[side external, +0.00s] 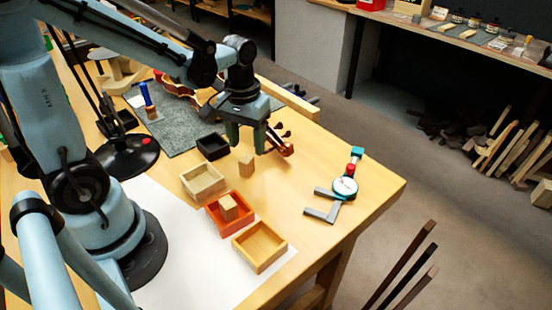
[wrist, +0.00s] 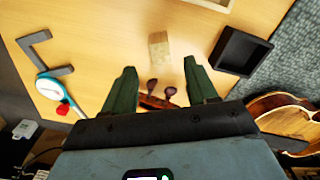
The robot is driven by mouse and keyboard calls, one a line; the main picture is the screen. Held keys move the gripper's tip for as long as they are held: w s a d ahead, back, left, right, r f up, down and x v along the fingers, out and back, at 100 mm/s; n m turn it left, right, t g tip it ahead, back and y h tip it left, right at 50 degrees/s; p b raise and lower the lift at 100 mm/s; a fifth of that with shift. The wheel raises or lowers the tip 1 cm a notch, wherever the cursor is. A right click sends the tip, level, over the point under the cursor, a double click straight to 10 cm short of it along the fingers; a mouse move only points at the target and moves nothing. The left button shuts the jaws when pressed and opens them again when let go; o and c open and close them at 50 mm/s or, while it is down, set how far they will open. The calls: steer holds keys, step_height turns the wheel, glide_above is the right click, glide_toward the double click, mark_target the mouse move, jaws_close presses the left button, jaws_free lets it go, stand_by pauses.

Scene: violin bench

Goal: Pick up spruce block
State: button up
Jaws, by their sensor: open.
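A second pale block (side external: 228,207) sits inside the orange tray (side external: 247,222). I cannot tell from the grain which one is spruce. My gripper (side external: 246,143) is open and empty above the bench, just behind the standing block in the side view. In the wrist view its green fingers (wrist: 160,75) are spread apart.
A black tray (side external: 213,146), a light wooden tray (side external: 203,181) and a yellowish tray (side external: 259,246) stand nearby. A violin scroll with pegs (wrist: 157,97) lies below my fingers.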

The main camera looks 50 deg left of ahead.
mark_target(246, 159)
steer(key=shift+s+f, duration=0.15)
steer(key=shift+f, duration=1.35)
steer(key=shift+s+f, duration=0.15)
steer(key=shift+f, duration=1.3)
steer(key=c, duration=1)
steer(key=shift+r, duration=0.2)
